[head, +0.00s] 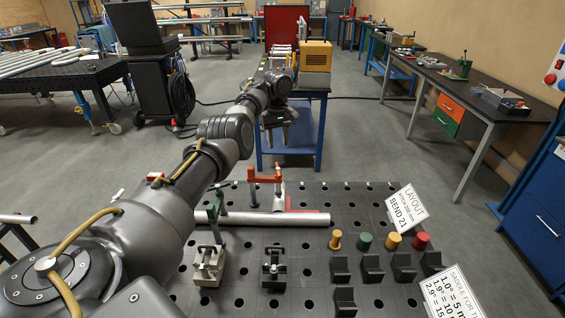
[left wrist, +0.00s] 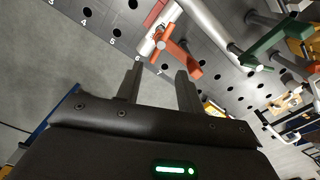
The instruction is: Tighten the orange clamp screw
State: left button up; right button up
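My left gripper (head: 279,122) hangs beyond the clamp and above the plate's far edge in the head view. In the left wrist view the two fingers (left wrist: 158,82) are apart with nothing between them. My right gripper is not in view.
A green clamp (head: 215,206) stands left of the orange one. Toggle clamps (head: 208,266), black saddle blocks (head: 371,267), coloured pegs (head: 364,242) and label cards (head: 407,208) occupy the near and right parts of the plate. A blue cart (head: 296,135) stands behind.

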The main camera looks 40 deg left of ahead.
aim_at(278, 168)
pick_arm(q)
jog(key=f, duration=0.1)
jog(key=f+p, duration=0.1)
jog(key=f, duration=0.1)
jog(key=shift+s+d, duration=0.15)
jog(key=shift+s, duration=0.2)
jog(key=f, duration=0.6)
jog(key=shift+w, duration=0.25)
jog(key=shift+s+f, duration=0.15)
jog(key=shift+f, duration=0.65)
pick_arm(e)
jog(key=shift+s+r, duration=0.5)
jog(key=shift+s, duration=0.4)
pick_arm(q)
grip_shut()
